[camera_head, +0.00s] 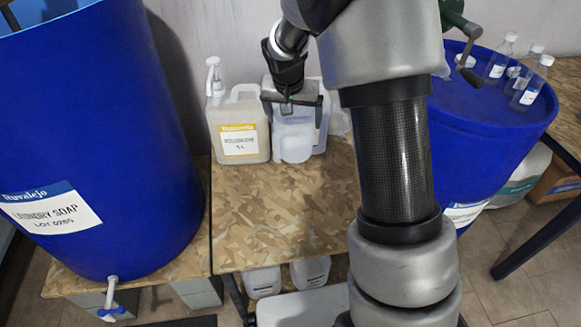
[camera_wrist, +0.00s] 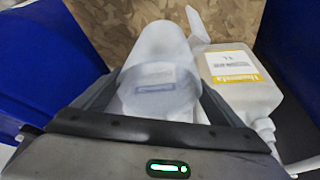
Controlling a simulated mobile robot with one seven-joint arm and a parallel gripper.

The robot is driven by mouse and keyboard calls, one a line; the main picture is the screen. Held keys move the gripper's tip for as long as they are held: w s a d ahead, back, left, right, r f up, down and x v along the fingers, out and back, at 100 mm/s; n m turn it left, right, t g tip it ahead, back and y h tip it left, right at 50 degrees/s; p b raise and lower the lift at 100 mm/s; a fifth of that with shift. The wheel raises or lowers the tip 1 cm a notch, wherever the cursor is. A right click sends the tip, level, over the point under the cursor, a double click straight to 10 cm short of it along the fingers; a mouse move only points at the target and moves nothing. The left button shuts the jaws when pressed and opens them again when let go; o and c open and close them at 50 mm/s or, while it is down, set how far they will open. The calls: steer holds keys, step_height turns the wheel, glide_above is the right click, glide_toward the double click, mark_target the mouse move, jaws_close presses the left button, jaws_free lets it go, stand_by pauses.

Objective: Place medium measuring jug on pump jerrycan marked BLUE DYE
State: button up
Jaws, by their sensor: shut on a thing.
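My gripper (camera_head: 292,104) is shut on a translucent whitish measuring jug (camera_head: 295,146), at the back of the wooden table. In the wrist view the jug (camera_wrist: 160,52) sits between the two fingers, its wide end away from the gripper. A pale translucent pump jerrycan (camera_head: 323,132) stands behind the jug, mostly hidden by jug and gripper. A blue-banded label shows blurred through the jug in the wrist view; I cannot read BLUE DYE on it. I cannot tell whether the jug touches this jerrycan.
A cream pump jerrycan with a yellow label (camera_head: 240,128) stands close on the left. A large blue laundry soap drum (camera_head: 95,130) is further left; another blue drum (camera_head: 480,120) with several small bottles is right. The table's front part (camera_head: 285,215) is clear.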

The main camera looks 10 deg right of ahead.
mark_target(291, 122)
steer(key=w+f, duration=0.1)
steer(key=f, duration=0.1)
steer(key=w+f, duration=0.2)
steer(key=shift+a+p, duration=0.1)
steer(key=shift+p, duration=0.2)
step_height(291, 122, down, 6)
steer(key=shift+w+r+b, duration=0.1)
steer(key=shift+r+b, duration=0.1)
steer(key=shift+b, duration=0.35)
steer(key=shift+f+b, duration=0.35)
steer(key=shift+f, duration=1.85)
steer(key=shift+f, duration=0.15)
steer(key=o, duration=1.2)
steer(key=shift+c, duration=0.2)
steer(key=shift+r, duration=0.2)
